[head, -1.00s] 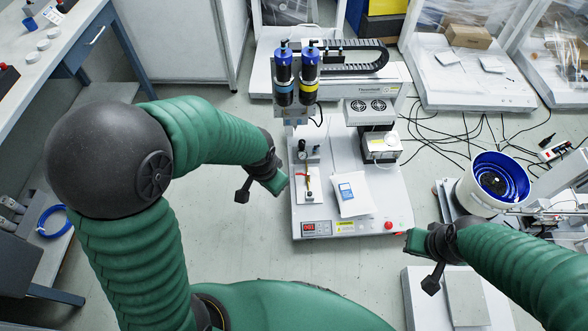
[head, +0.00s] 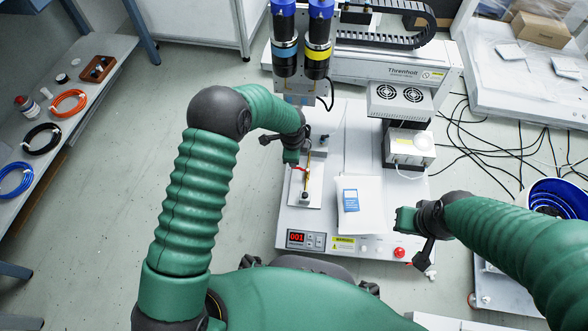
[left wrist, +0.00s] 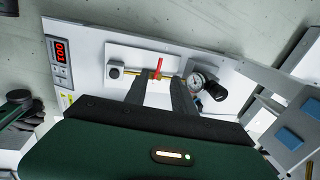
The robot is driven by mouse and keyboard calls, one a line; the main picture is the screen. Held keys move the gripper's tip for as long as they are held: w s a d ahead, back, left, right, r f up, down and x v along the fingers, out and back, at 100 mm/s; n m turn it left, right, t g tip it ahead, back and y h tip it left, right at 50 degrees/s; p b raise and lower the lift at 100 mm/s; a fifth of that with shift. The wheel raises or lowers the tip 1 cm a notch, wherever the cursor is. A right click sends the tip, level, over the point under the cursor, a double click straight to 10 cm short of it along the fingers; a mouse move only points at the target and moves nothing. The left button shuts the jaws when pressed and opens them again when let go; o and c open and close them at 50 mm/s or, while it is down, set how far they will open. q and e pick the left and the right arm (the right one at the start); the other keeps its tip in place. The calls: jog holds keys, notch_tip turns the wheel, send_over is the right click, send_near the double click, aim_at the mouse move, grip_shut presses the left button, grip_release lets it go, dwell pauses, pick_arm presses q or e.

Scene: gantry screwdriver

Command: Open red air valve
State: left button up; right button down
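The red valve handle (left wrist: 158,68) sits on a thin brass pipe (left wrist: 130,72) on a white plate. In the head view a small red part of the handle (head: 299,168) shows just below my left gripper (head: 291,159). In the left wrist view the two grey fingers of my left gripper (left wrist: 163,84) are spread apart, with the handle just beyond and between their tips. I cannot tell if they touch it. A round gauge (left wrist: 197,82) and a black knob (left wrist: 215,92) sit beside the pipe.
The machine base (head: 358,270) carries a white pouch (head: 370,215), a red button (head: 399,253) and a red display (head: 296,237). Two screwdriver units (head: 300,45) hang above and behind the valve. A shelf (head: 85,95) with coiled hoses stands at left; floor between is clear.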

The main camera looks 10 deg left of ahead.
pick_arm(q)
jog(key=f+b, duration=0.1)
jog(key=f, duration=0.1)
jog(key=w+f+b, duration=0.1)
jog(key=f+b, duration=0.1)
jog(key=f, duration=0.1)
jog(key=f+b, duration=0.1)
jog(key=f, duration=0.2)
jog(key=shift+w, duration=0.25)
jog(key=shift+w+f+b, duration=0.1)
jog(key=shift+f+b, duration=0.25)
jog(key=shift+r, duration=0.1)
grip_shut()
